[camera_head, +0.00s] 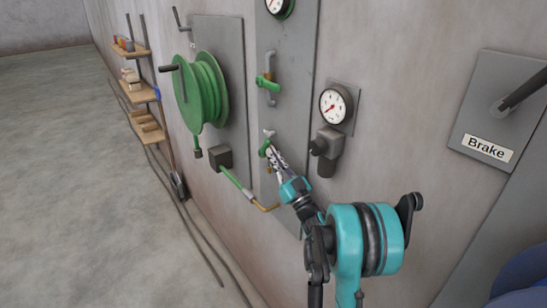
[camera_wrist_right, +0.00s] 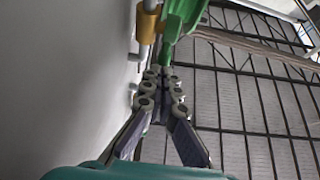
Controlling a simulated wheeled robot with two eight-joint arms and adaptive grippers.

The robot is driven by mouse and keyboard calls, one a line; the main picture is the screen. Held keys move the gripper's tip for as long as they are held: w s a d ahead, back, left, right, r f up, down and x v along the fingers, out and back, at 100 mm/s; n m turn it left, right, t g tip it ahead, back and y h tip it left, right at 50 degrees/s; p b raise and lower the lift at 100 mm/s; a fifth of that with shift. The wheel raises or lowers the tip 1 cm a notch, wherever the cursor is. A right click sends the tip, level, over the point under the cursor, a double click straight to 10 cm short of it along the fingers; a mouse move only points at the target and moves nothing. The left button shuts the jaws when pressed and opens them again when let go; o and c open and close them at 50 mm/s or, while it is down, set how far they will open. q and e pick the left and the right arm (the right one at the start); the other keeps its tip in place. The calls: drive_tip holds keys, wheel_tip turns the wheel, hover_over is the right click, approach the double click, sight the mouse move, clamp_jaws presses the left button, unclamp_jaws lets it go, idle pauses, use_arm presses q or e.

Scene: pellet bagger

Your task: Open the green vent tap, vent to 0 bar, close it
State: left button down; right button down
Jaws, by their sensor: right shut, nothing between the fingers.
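My right gripper (camera_head: 273,152) is shut and empty, its tips at the lower green tap handle (camera_head: 264,147) on the grey wall panel. In the right wrist view, the shut fingertips (camera_wrist_right: 162,76) are just below a green handle (camera_wrist_right: 180,18) beside a brass fitting (camera_wrist_right: 148,22); I cannot tell whether they touch it. A second green tap (camera_head: 267,84) sits higher on the panel. A round gauge (camera_head: 335,105) with a red needle is to the right; its numbers are too small to read. Another gauge (camera_head: 279,5) is cut off at the top. My left gripper is not in view.
A green hose reel (camera_head: 202,90) is left of the panel, with a green hose and brass pipe (camera_head: 265,207) below. A grey valve body (camera_head: 327,142) sits under the right gauge. A Brake plate (camera_head: 487,148) with a lever is far right. Floor at left is mostly clear.

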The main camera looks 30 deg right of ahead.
drive_tip(key=r+g+p, duration=0.2)
drive_tip(key=p, duration=0.2)
drive_tip(key=shift+w, duration=0.2)
drive_tip(key=shift+w+r+g+h+p, duration=0.2)
drive_tip(key=shift+r+g+h+p, duration=0.1)
drive_tip(key=shift+g, duration=0.1)
drive_tip(key=shift+w+a, duration=0.1)
drive_tip(key=shift+w, duration=0.3)
approach(269, 145)
drive_tip(key=shift+s+d+f, duration=0.15)
drive_tip(key=shift+s+f, duration=0.15)
drive_tip(key=shift+s, duration=0.25)
drive_tip(key=shift+s+d+f, duration=0.2)
drive_tip(key=shift+s+f, duration=0.15)
drive_tip(key=shift+s, duration=0.15)
